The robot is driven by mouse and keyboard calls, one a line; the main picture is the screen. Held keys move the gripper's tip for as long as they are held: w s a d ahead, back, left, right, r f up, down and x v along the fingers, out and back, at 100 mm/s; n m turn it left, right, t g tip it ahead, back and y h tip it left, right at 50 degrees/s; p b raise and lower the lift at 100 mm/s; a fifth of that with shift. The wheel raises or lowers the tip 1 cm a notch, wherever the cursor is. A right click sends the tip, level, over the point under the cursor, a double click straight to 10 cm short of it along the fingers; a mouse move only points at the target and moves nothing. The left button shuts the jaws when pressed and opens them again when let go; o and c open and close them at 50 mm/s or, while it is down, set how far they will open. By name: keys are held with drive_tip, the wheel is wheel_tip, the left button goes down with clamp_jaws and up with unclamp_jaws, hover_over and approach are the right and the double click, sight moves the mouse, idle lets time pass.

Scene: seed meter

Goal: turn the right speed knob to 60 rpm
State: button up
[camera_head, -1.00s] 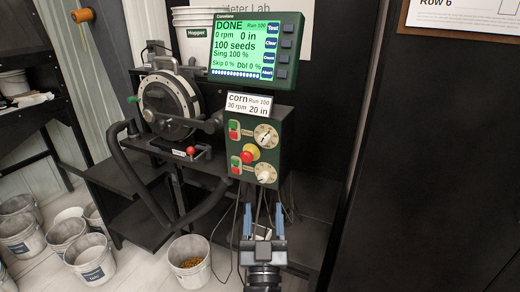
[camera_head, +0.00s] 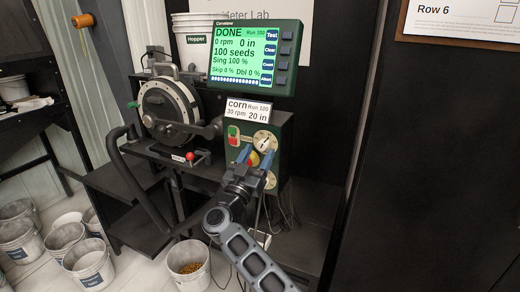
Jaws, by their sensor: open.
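The dark green control box (camera_head: 284,135) carries two white dial knobs on its right side. The upper knob (camera_head: 264,141) is in clear view, just above my fingertips. The lower knob (camera_head: 271,180) is partly hidden behind my gripper. I cannot read their scales or tell which is the task's knob. My gripper (camera_head: 254,157) is open, its blue fingers pointing up in front of the box's middle. A bit of the yellow base of the stop button (camera_head: 254,160) shows between the fingers. I cannot tell whether they touch anything. The display (camera_head: 240,58) reads DONE, 0 rpm, 100 seeds.
Upper green and red buttons (camera_head: 233,135) sit left of the upper knob. A card (camera_head: 248,109) reads corn, 30 rpm, 20 in. The round seed meter (camera_head: 168,108) and a red-balled lever (camera_head: 190,156) are left. A seed bucket (camera_head: 188,265) stands below; cables hang under the box.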

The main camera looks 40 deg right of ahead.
drive_tip(key=shift+x, duration=1)
drive_tip(key=c, duration=1)
